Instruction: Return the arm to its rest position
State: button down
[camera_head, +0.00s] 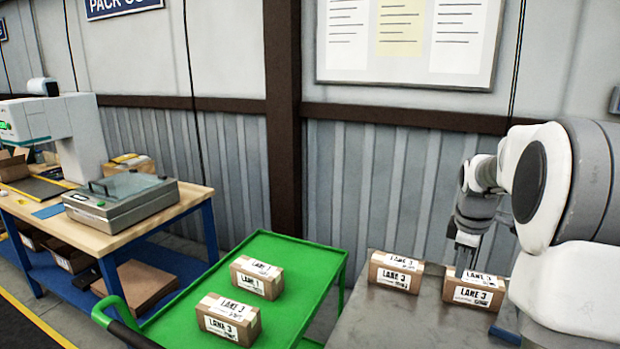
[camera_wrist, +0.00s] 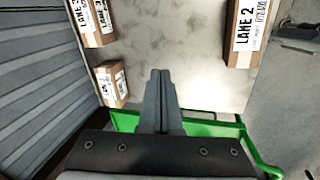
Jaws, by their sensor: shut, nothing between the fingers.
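My gripper (camera_head: 464,262) hangs from my arm at the right of the head view, above the grey table (camera_head: 390,318). It looks close to the right-hand LANE 3 carton (camera_head: 474,293), partly in front of it; I cannot tell the gap. In the wrist view my gripper's fingers (camera_wrist: 159,74) are together and empty, with pale tabletop beyond the tips. Another LANE 3 carton (camera_head: 396,272) lies on the table to the left of my gripper.
The green cart (camera_head: 185,310) holds a LANE 1 carton (camera_head: 257,277) and a LANE 3 carton (camera_head: 228,319). A LANE 2 carton (camera_wrist: 246,32) shows in the wrist view. A wooden packing bench (camera_head: 185,203) stands at left. A corrugated wall (camera_head: 375,190) runs behind the table.

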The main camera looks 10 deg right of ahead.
jog(key=s+a+r+m+t, duration=0.1)
jog(key=s+a+r+t, duration=0.2)
jog(key=a, duration=0.8)
jog(key=s+a+r+m+t, duration=0.15)
jog(key=s+a+r, duration=0.25)
jog(key=a, duration=0.6)
jog(key=s+a+m+y, duration=0.1)
jog(key=s+a+m, duration=0.2)
jog(key=s, duration=0.4)
jog(key=s+a+f+m+g, duration=0.1)
jog(key=s+a+m, duration=0.2)
jog(key=s, duration=0.4)
jog(key=shift+a+f+m+y, duration=0.25)
jog(key=shift+f+m+y, duration=0.05)
jog(key=shift+m+y, duration=0.15)
